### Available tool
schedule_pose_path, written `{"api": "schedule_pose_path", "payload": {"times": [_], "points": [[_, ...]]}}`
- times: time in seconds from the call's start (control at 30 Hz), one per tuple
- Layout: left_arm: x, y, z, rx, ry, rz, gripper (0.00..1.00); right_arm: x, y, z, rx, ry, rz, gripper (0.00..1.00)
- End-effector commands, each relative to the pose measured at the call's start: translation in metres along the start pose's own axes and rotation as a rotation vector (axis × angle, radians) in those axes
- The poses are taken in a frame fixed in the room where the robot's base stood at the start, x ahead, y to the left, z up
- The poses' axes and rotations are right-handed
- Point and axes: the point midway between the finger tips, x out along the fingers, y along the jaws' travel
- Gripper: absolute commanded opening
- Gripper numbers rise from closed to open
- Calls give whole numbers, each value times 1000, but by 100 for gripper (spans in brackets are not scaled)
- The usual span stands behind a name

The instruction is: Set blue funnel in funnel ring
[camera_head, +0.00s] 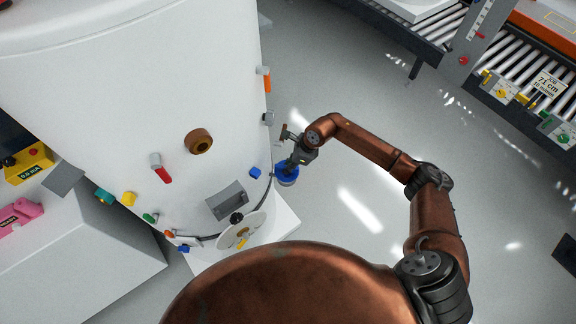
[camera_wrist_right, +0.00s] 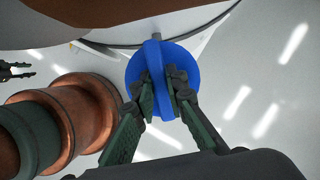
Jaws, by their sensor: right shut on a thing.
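A round blue piece, which looks like the blue funnel (camera_head: 287,176), is beside the lower right side of the big white tank (camera_head: 110,90) in the head view. My right gripper (camera_head: 291,162) is over it. In the wrist view my right gripper (camera_wrist_right: 162,98) has both fingers shut on the raised bar across the blue funnel (camera_wrist_right: 188,58). What lies beneath the funnel is hidden, and I cannot pick out the funnel ring. A small dark jaw-like shape (camera_wrist_right: 15,70) at the wrist view's left edge may be my left gripper; the head view does not show it.
The tank's side carries several coloured knobs, a brown round fitting (camera_head: 199,141), a grey box (camera_head: 227,200) and a white disc (camera_head: 241,231). A roller conveyor (camera_head: 492,60) runs at the upper right. The grey floor (camera_head: 340,250) right of the tank is largely clear.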

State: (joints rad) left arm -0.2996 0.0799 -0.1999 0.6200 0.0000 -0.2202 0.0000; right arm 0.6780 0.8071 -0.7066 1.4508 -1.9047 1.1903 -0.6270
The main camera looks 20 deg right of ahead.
Motion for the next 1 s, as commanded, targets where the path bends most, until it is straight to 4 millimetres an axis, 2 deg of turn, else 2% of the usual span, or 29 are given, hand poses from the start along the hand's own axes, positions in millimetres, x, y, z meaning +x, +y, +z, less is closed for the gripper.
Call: {"api": "schedule_pose_path", "payload": {"times": [0.4, 0.43, 0.7, 1.0], "points": [[8, 1, 3, 0, -4, 1, 30, 10, 0, -5, 0, 1, 1, 0], [7, 1, 3, 0, -4, 1, 30, 10, 0, -4, 0, 1, 1, 14], [7, 1, 2, 0, -3, 1, 30, 10, 1, -5, 0, 2, 2, 32], [7, 0, 4, -1, -5, 0, 30, 9, 1, -5, -1, 4, 3, 33]]}}
